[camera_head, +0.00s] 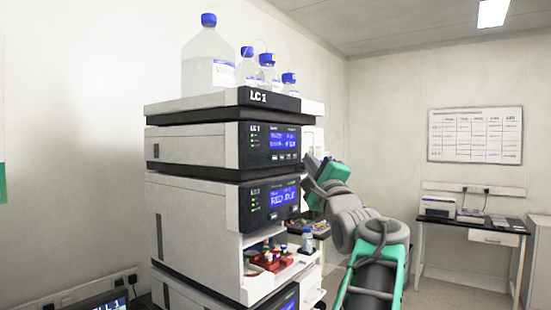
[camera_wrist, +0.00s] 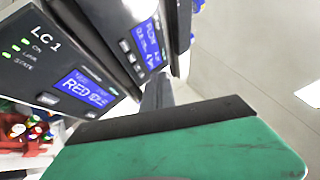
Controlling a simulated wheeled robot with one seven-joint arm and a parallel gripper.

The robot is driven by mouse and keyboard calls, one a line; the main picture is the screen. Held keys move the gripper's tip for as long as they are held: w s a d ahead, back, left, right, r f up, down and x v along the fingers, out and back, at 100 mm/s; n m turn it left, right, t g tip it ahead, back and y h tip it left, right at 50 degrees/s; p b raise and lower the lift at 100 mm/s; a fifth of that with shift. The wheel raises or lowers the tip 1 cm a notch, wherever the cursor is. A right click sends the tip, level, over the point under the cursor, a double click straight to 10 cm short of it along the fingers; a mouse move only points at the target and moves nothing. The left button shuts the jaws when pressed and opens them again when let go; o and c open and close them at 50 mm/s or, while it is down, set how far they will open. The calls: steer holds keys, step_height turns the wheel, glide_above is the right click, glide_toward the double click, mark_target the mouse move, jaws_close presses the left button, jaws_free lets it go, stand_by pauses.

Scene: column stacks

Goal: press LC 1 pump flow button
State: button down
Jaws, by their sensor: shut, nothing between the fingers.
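The LC 1 stack (camera_head: 232,130) has a dark upper module panel (camera_head: 253,146) with a blue display and a row of small buttons (camera_head: 283,157) below it. In the wrist view this display (camera_wrist: 149,40) reads something like "FLOW", with small buttons (camera_wrist: 132,58) beside it. The button labels are too small to read. My gripper (camera_head: 308,184) is at the right side of the stack, close to the panels. In the wrist view its shut fingers (camera_wrist: 158,92) are empty and point toward the upper panel's lower edge. I cannot tell whether they touch anything.
A lower module with a blue display (camera_head: 284,196) sits under the upper one. Bottles (camera_head: 209,60) stand on the top tray. A shelf with red racks and vials (camera_head: 270,259) is below. A side table (camera_head: 468,224) with instruments stands at the far right.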

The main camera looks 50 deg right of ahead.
steer(key=p, duration=0.1)
glide_toward(277, 152)
steer(key=shift+w+d+r, duration=0.55)
steer(key=shift+d, duration=0.2)
steer(key=shift+w+d+r, duration=0.5)
steer(key=shift+d, duration=0.2)
stand_by(0.7)
steer(key=shift+w, duration=0.4)
steer(key=shift+w+a+p, duration=0.1)
steer(key=shift+w+p, duration=0.2)
steer(key=shift+w, duration=0.1)
stand_by(0.6)
steer(key=shift+s+b, duration=0.4)
steer(key=shift+s, duration=0.4)
